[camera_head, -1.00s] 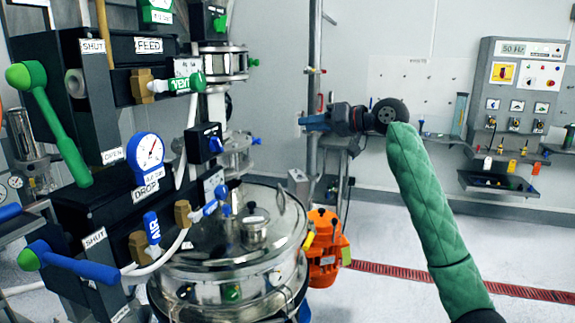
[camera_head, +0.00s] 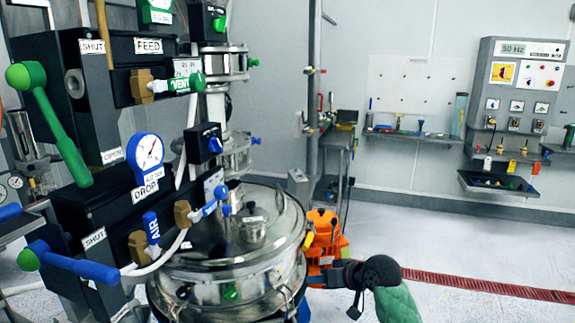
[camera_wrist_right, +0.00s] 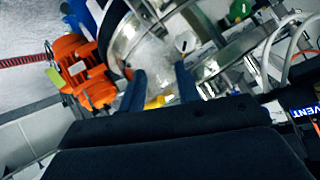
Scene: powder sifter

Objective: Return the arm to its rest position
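My right arm, in a green quilted sleeve (camera_head: 398,303), comes in at the bottom of the head view, right of centre. My right gripper (camera_head: 345,276) is dark and low, beside the orange motor. In the right wrist view its two dark blue fingers (camera_wrist_right: 160,82) stand apart with nothing held between them. The steel sifter lid shows beyond the fingers. My left arm and gripper are not in view.
The steel sifter vessel (camera_head: 230,262) and orange motor (camera_head: 324,238) stand left of my right gripper. Valve boxes with a green lever (camera_head: 50,125) and a blue lever (camera_head: 75,265) are at the left. Open floor lies to the right, before the wall control panel (camera_head: 518,85).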

